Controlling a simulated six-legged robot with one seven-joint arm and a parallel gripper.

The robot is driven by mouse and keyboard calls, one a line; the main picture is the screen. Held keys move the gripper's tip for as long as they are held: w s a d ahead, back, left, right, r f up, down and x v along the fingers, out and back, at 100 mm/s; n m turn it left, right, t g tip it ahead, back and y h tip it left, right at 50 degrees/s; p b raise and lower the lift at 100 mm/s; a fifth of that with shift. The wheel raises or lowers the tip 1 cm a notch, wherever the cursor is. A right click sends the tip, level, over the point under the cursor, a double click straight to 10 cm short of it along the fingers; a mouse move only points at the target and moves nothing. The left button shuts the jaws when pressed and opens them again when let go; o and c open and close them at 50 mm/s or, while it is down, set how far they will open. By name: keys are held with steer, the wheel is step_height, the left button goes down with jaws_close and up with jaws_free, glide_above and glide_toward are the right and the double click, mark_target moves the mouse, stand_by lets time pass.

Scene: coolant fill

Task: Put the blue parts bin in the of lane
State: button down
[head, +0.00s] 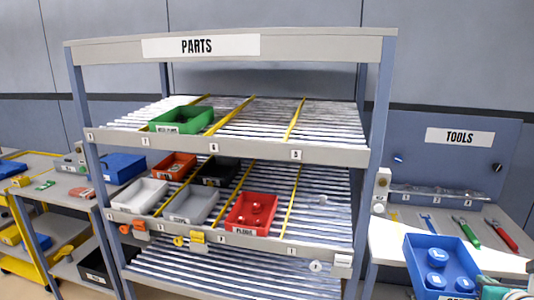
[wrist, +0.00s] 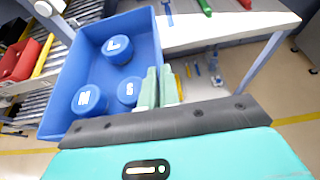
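A blue parts bin (head: 420,250) is at the lower right of the head view, in front of the tool bench. It also fills the left of the wrist view (wrist: 85,62). It holds 3 round blue pieces with white letters. My gripper (wrist: 158,88) has its pale green fingers on either side of the bin's near right wall, and seems shut on it. The gripper is partly cut off in the head view (head: 505,290). The PARTS rack (head: 300,155) has sloped roller lanes split by yellow dividers, with small number labels on its front edges.
On the upper shelf a green bin (head: 181,120) sits left; the lanes right of it are empty. The middle shelf holds white (head: 140,195), grey (head: 190,205), orange (head: 174,166), black (head: 217,172) and red (head: 251,213) bins; its right lane is clear. Another blue bin (head: 122,167) stands left.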

steer(key=shift+w+f, duration=0.1)
steer(key=shift+w, duration=0.05)
steer(key=w+a+f+n+y, duration=0.2)
steer(key=w+a+f, duration=0.1)
steer(key=a, duration=0.9)
steer(key=w+a+f+n+y, duration=0.2)
steer(key=w+a, duration=0.4)
steer(key=a, duration=0.7)
steer(key=w+a+f+n+y, duration=0.2)
steer(key=w+a+f+y, duration=0.1)
steer(key=a, duration=1)
steer(key=shift+w+a+f+n+y, duration=0.15)
steer(key=shift+w+f+n+y, duration=0.25)
steer(key=shift+w, duration=0.45)
